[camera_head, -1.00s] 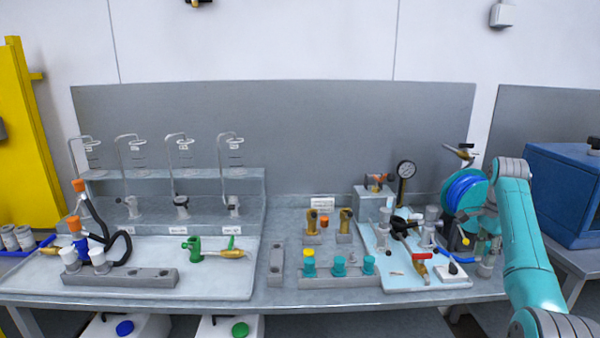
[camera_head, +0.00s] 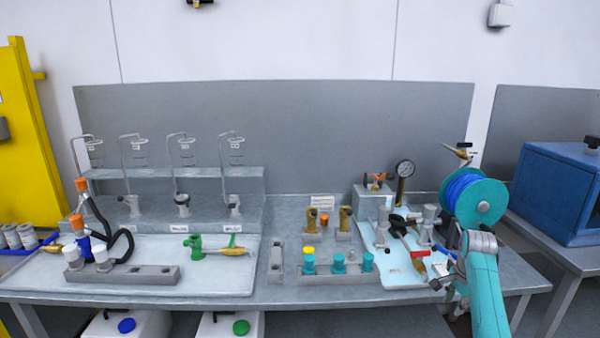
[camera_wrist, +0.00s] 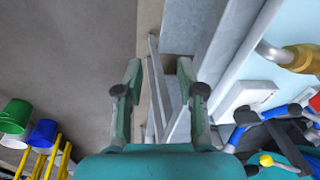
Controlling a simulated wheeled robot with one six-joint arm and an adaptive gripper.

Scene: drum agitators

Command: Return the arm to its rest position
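My arm, teal and grey, rises from the lower right in the head view, at the right front of the bench. My gripper (camera_head: 447,276) is low by the front edge of the light blue tray (camera_head: 405,281), partly hidden by my wrist. In the wrist view my gripper (camera_wrist: 159,85) shows two fingers spread apart with nothing between them. Below the gap are the floor and grey metal bench framing. The fingers look clear of the bench.
A teal reel with blue hose (camera_head: 474,198) stands right behind my arm. A blue box (camera_head: 560,190) is on the right-hand table. The light blue tray holds valves and fittings near my gripper. Green and blue buckets (camera_wrist: 14,116) stand on the floor.

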